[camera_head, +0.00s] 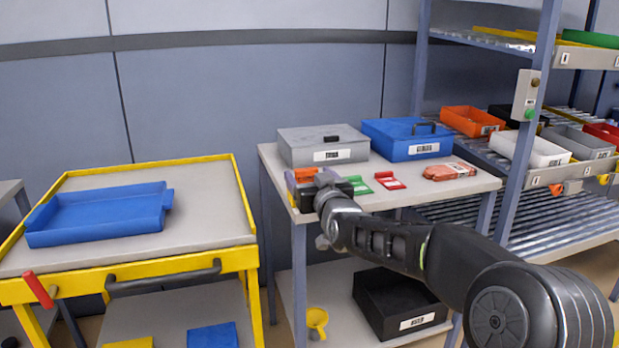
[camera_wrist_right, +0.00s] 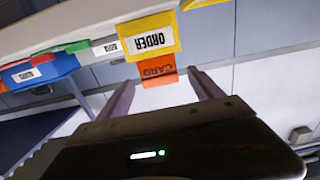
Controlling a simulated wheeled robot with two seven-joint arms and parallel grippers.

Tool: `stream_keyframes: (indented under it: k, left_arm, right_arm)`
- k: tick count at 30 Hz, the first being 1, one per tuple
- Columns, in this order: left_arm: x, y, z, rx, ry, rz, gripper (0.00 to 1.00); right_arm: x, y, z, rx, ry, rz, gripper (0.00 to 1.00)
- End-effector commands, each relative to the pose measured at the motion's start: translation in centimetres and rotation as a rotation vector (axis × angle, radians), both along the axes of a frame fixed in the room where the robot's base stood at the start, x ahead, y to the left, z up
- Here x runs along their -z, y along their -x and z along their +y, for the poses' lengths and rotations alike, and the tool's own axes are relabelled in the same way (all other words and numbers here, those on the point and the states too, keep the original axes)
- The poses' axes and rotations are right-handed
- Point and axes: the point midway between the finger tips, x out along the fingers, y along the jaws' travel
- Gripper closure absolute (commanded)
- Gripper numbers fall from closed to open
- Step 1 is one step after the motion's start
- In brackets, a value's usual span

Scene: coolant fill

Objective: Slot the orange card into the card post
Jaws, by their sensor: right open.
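An orange card (camera_wrist_right: 157,72) marked CARD shows upside down in the right wrist view. It lies just below a yellow-framed piece (camera_wrist_right: 148,37) marked ORDER, whose lower edge meets it. I cannot tell whether that piece is the card post, or whether the card is in a slot. My right gripper (camera_head: 331,184) is over the left end of the grey-topped table. An orange patch (camera_head: 305,174), probably the card, shows just beyond it. In the right wrist view its fingers (camera_wrist_right: 163,79) are apart, either side of the card. My left gripper is not in view.
A grey box (camera_head: 300,149) and a blue box (camera_head: 388,145) stand at the table's back. Green (camera_head: 359,184) and red (camera_head: 390,180) pieces and a reddish packet (camera_head: 449,171) lie in front. A yellow cart with a blue tray (camera_head: 98,216) stands left. A bin rack stands right.

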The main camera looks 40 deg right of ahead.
Motion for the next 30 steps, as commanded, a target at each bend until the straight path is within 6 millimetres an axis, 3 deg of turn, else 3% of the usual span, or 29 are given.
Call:
stream_keyframes:
  k: [10, 24, 30]
  left_arm:
    - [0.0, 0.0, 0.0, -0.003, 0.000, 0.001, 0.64]
    - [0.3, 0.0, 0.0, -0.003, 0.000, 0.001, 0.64]
    - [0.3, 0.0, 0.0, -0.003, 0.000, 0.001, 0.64]
  right_arm:
    - [-0.1, 0.5, 0.1, 0.000, 0.000, -0.001, 0.25]
    - [-0.1, 6.8, 2.4, 0.000, 0.000, -0.001, 0.25]
    - [0.0, 7.4, 2.6, 0.000, 0.000, 0.000, 0.25]
